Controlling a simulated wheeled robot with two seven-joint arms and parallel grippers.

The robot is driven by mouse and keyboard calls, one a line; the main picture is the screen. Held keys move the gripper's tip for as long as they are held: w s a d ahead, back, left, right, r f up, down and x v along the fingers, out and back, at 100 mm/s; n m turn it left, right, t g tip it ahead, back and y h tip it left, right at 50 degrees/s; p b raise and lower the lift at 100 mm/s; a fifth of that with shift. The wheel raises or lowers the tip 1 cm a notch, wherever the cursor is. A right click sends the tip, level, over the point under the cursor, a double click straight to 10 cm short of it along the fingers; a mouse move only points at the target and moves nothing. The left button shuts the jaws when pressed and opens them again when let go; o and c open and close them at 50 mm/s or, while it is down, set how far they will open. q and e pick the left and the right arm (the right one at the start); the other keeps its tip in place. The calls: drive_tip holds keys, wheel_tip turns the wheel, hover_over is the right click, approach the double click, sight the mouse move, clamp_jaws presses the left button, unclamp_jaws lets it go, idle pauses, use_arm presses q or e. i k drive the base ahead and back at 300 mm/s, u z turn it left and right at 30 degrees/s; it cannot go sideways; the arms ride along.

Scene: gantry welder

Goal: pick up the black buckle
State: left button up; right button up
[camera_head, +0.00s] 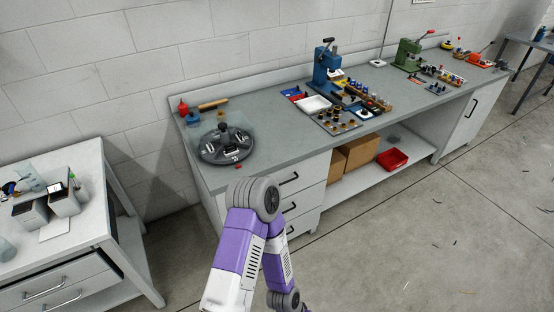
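I cannot make out a black buckle for certain; the small dark parts on the bench are too small to tell apart. A round black fixture (227,144) with small pieces on it sits at the near left end of the grey workbench (262,121). My purple and white arm (237,240) rises from the bottom middle, in front of the bench drawers. Its gripper is not in the picture, and neither is the other one.
A blue press (325,66) stands mid-bench beside a white tray (313,104) and a parts holder (338,121). A green press (407,54) is farther right. A red bin (392,159) sits on the lower shelf. A white table (84,218) stands left. The right floor is open.

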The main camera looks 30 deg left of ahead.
sight(227, 147)
drive_tip(key=z, duration=0.4)
drive_tip(key=i, duration=0.95)
drive_tip(key=u, duration=0.7)
drive_tip(key=i, duration=1.1)
drive_tip(key=u, duration=1.1)
